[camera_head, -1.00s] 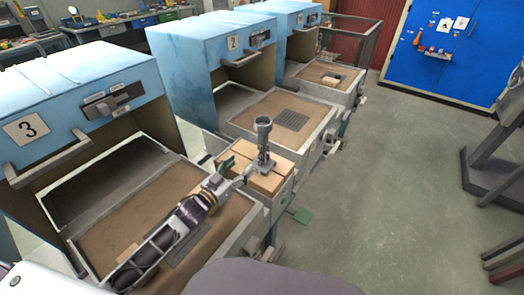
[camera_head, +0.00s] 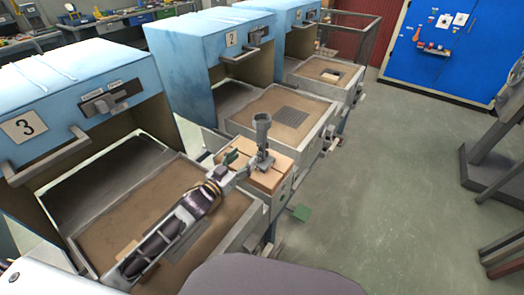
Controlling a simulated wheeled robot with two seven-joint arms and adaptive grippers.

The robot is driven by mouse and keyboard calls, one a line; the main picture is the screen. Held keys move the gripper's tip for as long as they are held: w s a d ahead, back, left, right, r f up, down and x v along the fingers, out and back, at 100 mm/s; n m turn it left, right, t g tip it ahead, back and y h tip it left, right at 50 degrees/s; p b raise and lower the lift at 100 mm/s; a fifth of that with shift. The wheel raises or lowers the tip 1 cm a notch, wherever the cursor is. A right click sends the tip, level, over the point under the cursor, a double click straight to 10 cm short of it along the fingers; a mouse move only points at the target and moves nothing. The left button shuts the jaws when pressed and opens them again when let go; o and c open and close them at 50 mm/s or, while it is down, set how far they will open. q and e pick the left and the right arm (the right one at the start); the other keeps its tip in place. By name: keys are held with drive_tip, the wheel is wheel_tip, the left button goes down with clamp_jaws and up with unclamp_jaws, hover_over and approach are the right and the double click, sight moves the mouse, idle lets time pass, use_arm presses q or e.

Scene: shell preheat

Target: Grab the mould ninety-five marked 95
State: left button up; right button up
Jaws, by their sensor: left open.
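A grey shell mould (camera_head: 262,132) with a funnel-like cup on top stands upright on the light brick-like blocks (camera_head: 268,179) between station 3 and station 2. No 95 marking is legible on it in the head view. My left gripper (camera_head: 246,164) is open, just left of the mould's lower part, with its fingers pointing at it. Whether a finger touches the mould or reaches around it cannot be told at this size. The mould's lower left side is partly hidden by the fingers. My right gripper is not in view.
Blue furnace 3 (camera_head: 70,80) and furnace 2 (camera_head: 195,60) stand open over sand-coloured trays, with another blue furnace behind. My left arm crosses the tray of station 3 (camera_head: 220,222). Open floor (camera_head: 390,190) lies to the right. A blue cabinet (camera_head: 445,50) stands at the back.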

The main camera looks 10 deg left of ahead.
sight(257, 147)
use_arm(q)
drive_tip(key=shift+x, duration=3.05)
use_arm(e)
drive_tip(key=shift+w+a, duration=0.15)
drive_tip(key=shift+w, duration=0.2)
use_arm(q)
drive_tip(key=shift+d, duration=0.1)
drive_tip(key=shift+d+x, duration=0.25)
drive_tip(key=shift+x, duration=1.1)
drive_tip(key=shift+b+x, duration=0.3)
drive_tip(key=shift+x, duration=0.8)
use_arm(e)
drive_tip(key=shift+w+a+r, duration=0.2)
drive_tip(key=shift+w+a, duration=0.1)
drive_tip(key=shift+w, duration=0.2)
use_arm(q)
drive_tip(key=shift+d, duration=0.1)
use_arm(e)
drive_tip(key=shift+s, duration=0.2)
use_arm(q)
clamp_jaws()
